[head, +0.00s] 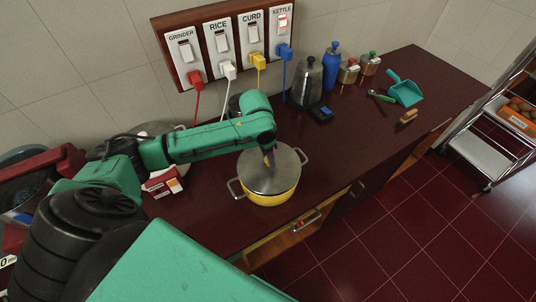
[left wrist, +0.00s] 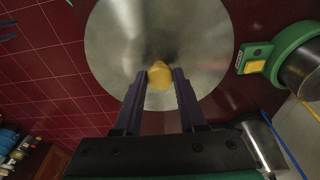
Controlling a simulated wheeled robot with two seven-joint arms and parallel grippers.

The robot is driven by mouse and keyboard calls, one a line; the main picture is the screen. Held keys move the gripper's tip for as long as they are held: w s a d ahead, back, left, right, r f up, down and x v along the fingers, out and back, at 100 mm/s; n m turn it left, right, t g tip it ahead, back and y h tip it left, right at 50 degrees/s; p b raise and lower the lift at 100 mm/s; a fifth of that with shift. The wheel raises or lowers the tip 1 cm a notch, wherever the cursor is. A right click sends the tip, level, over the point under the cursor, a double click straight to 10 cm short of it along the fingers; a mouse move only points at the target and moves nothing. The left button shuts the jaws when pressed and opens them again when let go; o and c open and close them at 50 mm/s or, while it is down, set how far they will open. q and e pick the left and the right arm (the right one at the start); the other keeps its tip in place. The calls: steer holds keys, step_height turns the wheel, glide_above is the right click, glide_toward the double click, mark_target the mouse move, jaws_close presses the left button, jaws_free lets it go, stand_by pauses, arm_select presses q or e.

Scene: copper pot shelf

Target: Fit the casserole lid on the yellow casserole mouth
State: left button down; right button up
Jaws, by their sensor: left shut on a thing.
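The yellow casserole (head: 271,199) stands on the dark red counter, with a metal loop handle on each side. The round grey metal casserole lid (head: 285,172) lies level over its mouth and covers it; I cannot tell whether it is fully seated. In the left wrist view the lid (left wrist: 205,45) fills the upper middle and hides the casserole. My left gripper (head: 269,160) reaches down from above. Its fingers (left wrist: 160,82) are shut on the yellow lid knob (left wrist: 160,72). My right gripper is out of view.
A steel kettle (head: 306,84), a blue bottle (head: 331,68) and small jars stand behind right. A teal dustpan (head: 405,90) and brush (head: 408,117) lie farther right. A red-and-white box (head: 162,183) lies left of the casserole. Cords hang from the switchboard (head: 222,40). The counter right of the casserole is clear.

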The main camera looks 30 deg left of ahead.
arm_select(q)
steer(key=shift+r, duration=0.1)
steer(key=shift+w+p, duration=0.1)
steer(key=shift+p, duration=0.3)
stand_by(1.0)
steer(key=shift+f, duration=0.55)
steer(key=shift+f, duration=0.1)
stand_by(0.5)
steer(key=shift+f, duration=0.2)
steer(key=shift+f, duration=0.2)
stand_by(0.4)
